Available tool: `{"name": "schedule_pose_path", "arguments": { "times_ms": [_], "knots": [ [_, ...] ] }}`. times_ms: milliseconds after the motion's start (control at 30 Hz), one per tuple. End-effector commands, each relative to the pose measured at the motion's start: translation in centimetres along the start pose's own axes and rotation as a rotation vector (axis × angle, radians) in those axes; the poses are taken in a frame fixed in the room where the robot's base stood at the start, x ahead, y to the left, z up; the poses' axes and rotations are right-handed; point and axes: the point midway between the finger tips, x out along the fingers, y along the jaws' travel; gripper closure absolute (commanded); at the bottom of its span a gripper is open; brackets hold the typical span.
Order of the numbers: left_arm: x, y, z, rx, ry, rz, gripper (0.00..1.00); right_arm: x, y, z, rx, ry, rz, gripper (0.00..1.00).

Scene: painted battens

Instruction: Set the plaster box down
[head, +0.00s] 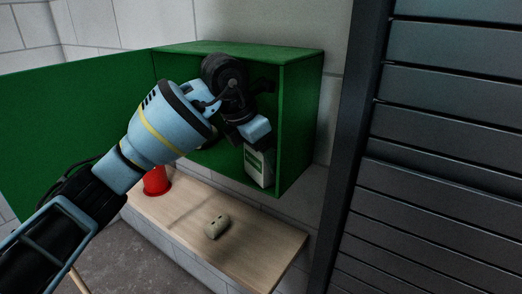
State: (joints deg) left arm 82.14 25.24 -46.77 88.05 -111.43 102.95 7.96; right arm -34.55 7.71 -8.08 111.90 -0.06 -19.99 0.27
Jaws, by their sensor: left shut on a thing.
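A white box with a green label, the plaster box (259,168), is inside the open green cabinet (302,110), near its right wall. My left arm comes in from the left and reaches into the cabinet. My left gripper (257,141) is at the top of the plaster box and shut on it; the fingertips are partly hidden. The box looks close to upright, near the cabinet's front bottom edge. I cannot tell whether its base touches the cabinet floor. My right gripper is not in view.
The green cabinet door (70,120) stands open to the left. Below is a wooden shelf (268,243) with a red cup (157,181) and a beige rounded object (217,227). A dark slatted shutter (440,150) stands at the right.

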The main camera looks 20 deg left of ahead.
Motion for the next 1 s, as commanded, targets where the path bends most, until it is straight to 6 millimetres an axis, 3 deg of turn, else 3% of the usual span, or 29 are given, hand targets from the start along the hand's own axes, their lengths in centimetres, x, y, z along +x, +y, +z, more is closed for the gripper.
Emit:
{"name": "schedule_pose_path", "arguments": {
  "times_ms": [367, 400, 467, 767, 1000],
  "knots": [
    [0.4, 0.0, -0.1, -0.001, 0.000, 0.000, 0.53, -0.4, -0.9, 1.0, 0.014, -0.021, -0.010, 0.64],
    [0.4, 0.0, -0.1, -0.001, 0.000, 0.000, 0.24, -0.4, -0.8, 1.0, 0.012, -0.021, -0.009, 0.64],
    [0.4, 0.0, -0.1, -0.001, 0.000, 0.000, 0.19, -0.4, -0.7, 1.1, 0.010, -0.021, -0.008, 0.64],
    [0.2, 0.0, 0.0, -0.001, -0.001, 0.000, 0.19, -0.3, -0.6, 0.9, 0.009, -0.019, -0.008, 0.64],
    [-2.8, 0.7, 0.0, 0.001, -0.003, 0.002, 0.19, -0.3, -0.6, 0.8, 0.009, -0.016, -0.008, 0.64]
  ]
}}
